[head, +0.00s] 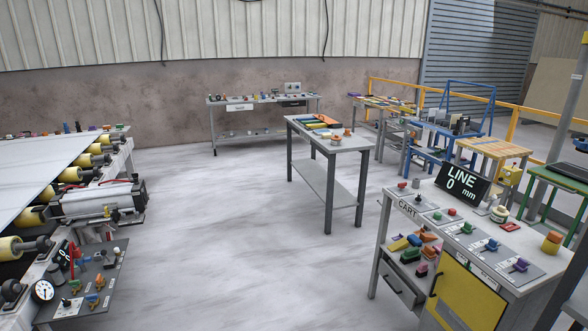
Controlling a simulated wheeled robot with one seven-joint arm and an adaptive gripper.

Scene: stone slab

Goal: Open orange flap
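An orange flat piece (328,121) lies on the grey table (345,145) in the middle of the room, beside a dark item. It is small and far off. I cannot tell whether it is a flap, or whether it is open or shut. My gripper is not in view.
A control cart (405,210) with a yellow door (468,292) and a "LINE 0 mm" display (461,184) stands at the right. A roller machine (62,190) and a small panel (90,290) are at the left. The floor (230,230) between them is clear. A workbench (262,100) stands behind.

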